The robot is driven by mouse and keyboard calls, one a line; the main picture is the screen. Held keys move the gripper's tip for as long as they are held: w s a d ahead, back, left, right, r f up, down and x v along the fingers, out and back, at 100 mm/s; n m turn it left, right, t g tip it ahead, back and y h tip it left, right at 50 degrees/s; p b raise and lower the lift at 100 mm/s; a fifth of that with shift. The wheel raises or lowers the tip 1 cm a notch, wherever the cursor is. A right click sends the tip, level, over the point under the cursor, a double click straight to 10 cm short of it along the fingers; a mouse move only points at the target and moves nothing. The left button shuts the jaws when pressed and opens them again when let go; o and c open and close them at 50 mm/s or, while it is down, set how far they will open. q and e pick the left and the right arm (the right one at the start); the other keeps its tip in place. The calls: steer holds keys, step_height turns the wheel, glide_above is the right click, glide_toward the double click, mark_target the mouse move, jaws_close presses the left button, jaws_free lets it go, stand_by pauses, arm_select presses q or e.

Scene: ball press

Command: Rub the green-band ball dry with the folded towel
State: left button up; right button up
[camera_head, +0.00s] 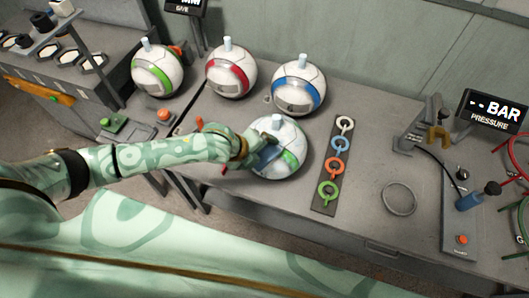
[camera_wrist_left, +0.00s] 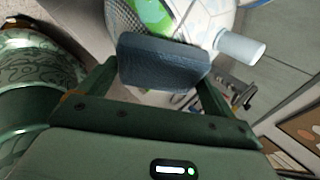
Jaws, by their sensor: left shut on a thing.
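The green-band ball (camera_head: 284,163) is white with a pale peg on top and sits at the middle of the bench. It also fills the top of the left wrist view (camera_wrist_left: 190,17), with its green band partly hidden. My left gripper (camera_head: 248,153) is at the ball's left side, shut on the folded blue towel (camera_wrist_left: 163,62). The towel (camera_head: 265,158) lies against or very close to the ball's side; contact is hard to tell. My right gripper is not in view.
Behind stand a second green-banded ball (camera_head: 157,72), a red-banded ball (camera_head: 231,71) and a blue-banded ball (camera_head: 298,88). A strip of coloured rings (camera_head: 337,165), an empty grey ring (camera_head: 399,197) and a pressure display (camera_head: 491,110) are to the right.

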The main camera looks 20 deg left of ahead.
arm_select(q)
steer(key=shift+a, duration=0.3)
steer(key=shift+d+p, duration=0.45)
steer(key=shift+d, duration=1.05)
steer(key=shift+a, duration=1.5)
steer(key=shift+d+p, duration=0.6)
steer(key=shift+d, duration=0.9)
steer(key=shift+a, duration=1.55)
